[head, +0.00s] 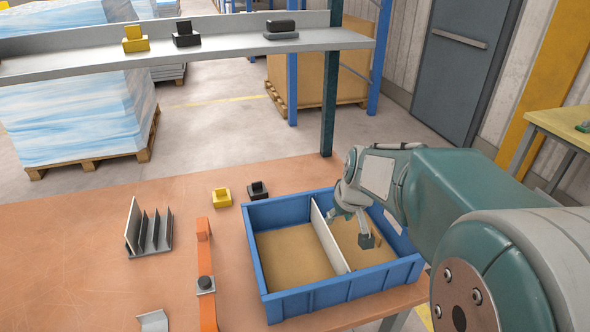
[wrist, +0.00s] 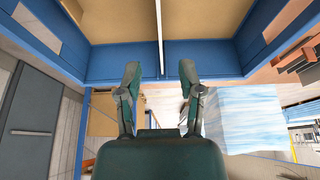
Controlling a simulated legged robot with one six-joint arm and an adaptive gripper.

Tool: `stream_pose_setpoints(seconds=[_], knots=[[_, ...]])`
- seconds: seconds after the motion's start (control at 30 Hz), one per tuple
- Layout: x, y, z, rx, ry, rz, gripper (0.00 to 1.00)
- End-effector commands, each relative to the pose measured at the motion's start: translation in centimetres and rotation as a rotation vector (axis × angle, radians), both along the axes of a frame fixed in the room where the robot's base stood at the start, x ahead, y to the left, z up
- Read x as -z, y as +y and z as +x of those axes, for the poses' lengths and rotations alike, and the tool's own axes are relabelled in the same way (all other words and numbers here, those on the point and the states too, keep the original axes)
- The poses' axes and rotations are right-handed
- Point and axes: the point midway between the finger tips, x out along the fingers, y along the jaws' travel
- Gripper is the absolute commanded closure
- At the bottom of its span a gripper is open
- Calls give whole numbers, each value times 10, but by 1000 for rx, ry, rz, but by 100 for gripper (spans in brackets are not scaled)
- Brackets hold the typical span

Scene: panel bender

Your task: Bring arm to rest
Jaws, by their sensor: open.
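My gripper (head: 349,229) is at the end of my arm, which reaches in from the right of the head view. It hangs over the blue crate (head: 340,297), near the white divider (head: 329,236) that splits it into two compartments. In the wrist view the two fingers of my gripper (wrist: 160,70) stand wide apart with nothing between them. The crate (wrist: 200,74) and its divider (wrist: 160,35) show upside down at the top of that view.
On the orange table (head: 80,250) stand a grey slotted rack (head: 150,230), an orange strip (head: 205,265), a yellow block (head: 221,197) and a black block (head: 258,190). A grey shelf (head: 230,46) with several small blocks crosses above the table's back. The front left of the table is mostly clear.

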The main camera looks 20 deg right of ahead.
Motion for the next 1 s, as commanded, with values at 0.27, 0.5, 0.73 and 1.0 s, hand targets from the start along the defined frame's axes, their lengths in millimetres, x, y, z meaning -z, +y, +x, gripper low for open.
stream_pose_setpoints(seconds=[0.27,0.5,0.73,1.0], knots=[[-17,19,-20,-8,-15,-3,51],[-42,50,-64,-14,-39,-7,51],[-56,74,-109,-14,-61,-9,51],[-60,92,-160,-9,-90,-11,51]])
